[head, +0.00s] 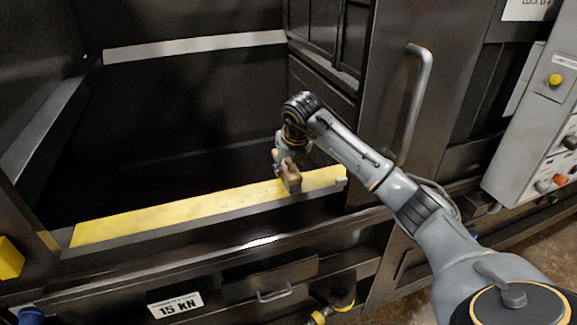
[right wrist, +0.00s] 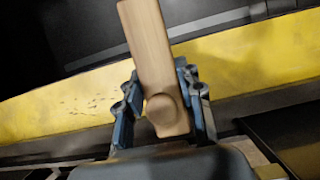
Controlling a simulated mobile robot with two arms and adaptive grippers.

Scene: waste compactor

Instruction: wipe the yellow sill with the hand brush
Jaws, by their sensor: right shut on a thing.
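The yellow sill (head: 165,217) runs along the front lip of the dark compactor opening. It also shows as a yellow band in the right wrist view (right wrist: 255,57), with small dark specks on its left part. My right gripper (head: 284,160) is shut on the wooden hand brush (head: 291,179), over the right part of the sill near its front edge. In the right wrist view the fingers (right wrist: 162,88) flank the brush's pale wooden body (right wrist: 150,45). Its bristles are hidden, and I cannot tell whether it touches the sill. My left gripper is out of view.
The open chamber behind the sill is dark and looks empty. A door with a grey handle (head: 416,100) stands to the right, and a control box (head: 540,130) is farther right. A drawer-like panel with a handle (head: 275,294) and a "15 kN" plate (head: 175,305) are below.

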